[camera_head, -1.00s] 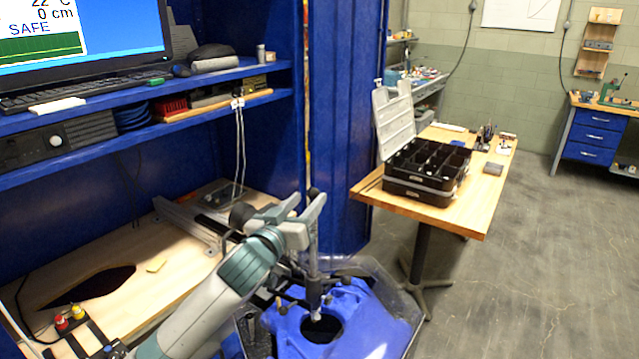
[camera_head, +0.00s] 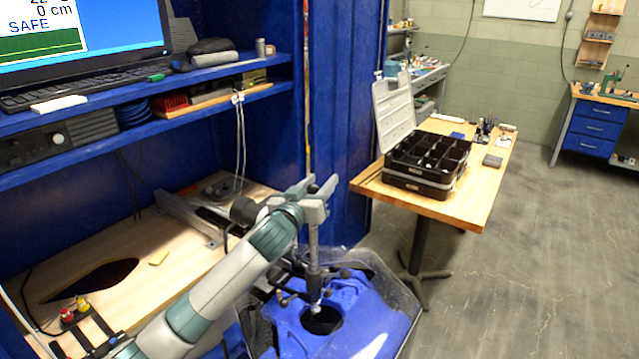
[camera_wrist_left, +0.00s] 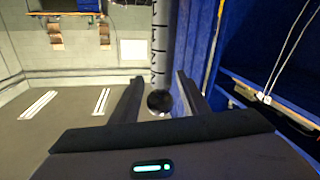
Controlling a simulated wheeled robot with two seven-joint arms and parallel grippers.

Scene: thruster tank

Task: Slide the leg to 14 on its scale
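The leg (camera_head: 313,248) is an upright grey metal rod standing over the blue thruster body in the tank, in the head view. Its dark scale marks show on the rod in the wrist view (camera_wrist_left: 159,45). My left gripper (camera_head: 318,192) is at the top of the leg. In the wrist view its two dark fingers (camera_wrist_left: 160,92) are apart, with the rod and a round black knob (camera_wrist_left: 159,102) showing between them. Gaps show on both sides of the rod. The scale numbers are too small to read. My right gripper is in neither view.
The blue thruster body (camera_head: 370,322) with a round dark hole sits in a clear-walled tank below. A blue cabinet (camera_head: 340,120) and shelves stand behind and left. A wooden table (camera_head: 465,205) with an open black organizer (camera_head: 428,165) stands right. Floor at far right is free.

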